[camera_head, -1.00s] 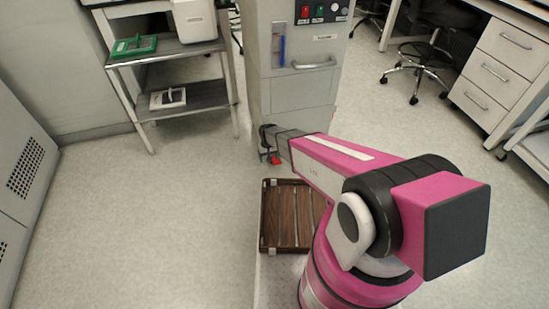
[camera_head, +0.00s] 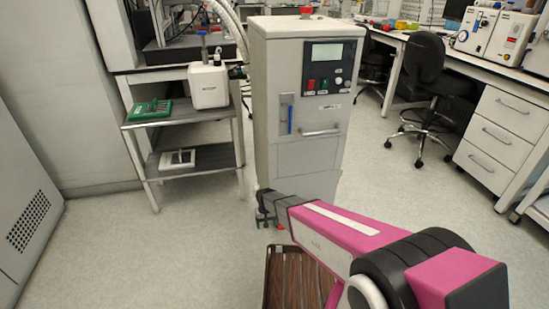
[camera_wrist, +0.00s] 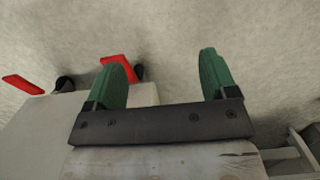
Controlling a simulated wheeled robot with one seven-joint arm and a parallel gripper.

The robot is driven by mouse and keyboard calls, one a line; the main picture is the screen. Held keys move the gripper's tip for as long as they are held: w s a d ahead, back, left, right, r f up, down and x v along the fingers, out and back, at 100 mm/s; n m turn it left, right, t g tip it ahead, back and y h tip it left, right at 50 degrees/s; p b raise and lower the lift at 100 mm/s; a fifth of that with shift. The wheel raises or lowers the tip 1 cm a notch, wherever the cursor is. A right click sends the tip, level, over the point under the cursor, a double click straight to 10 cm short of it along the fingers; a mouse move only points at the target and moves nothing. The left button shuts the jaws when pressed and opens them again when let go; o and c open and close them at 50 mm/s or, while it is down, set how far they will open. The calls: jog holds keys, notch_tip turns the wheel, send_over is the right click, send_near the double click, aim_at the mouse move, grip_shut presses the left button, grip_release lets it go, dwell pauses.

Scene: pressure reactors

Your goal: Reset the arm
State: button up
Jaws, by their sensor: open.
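My pink and white arm (camera_head: 340,228) reaches forward from the lower right in the head view. My gripper (camera_head: 270,217) is at its dark far end, low in front of the grey cabinet (camera_head: 300,120). In the wrist view my gripper (camera_wrist: 164,75) shows two green fingers set wide apart, with nothing between them. Pale floor lies beyond the fingertips. Red tabs (camera_wrist: 20,84) with dark round parts beside them show at the left, along a pale box-like body.
A two-tier trolley (camera_head: 190,118) at the left bears a white device (camera_head: 208,86) and a green rack (camera_head: 150,109). A slatted brown tray (camera_head: 290,280) is below my arm. A chair (camera_head: 420,90) and a drawer bench (camera_head: 500,125) stand right. The left floor is clear.

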jog(key=s+d+r+m, duration=0.1)
jog(key=s+d+r, duration=0.2)
jog(key=d+r, duration=0.6)
jog(key=s+d+r+m+t, duration=0.1)
jog(key=s+d+r, duration=0.3)
jog(key=d+r, duration=0.5)
jog(key=s+d+r+m, duration=0.1)
jog(key=s+d+r, duration=0.3)
jog(key=d+r, duration=0.5)
notch_tip(320, 180, up, 5)
jog(key=shift+d+f, duration=0.1)
jog(key=shift+d, duration=0.15)
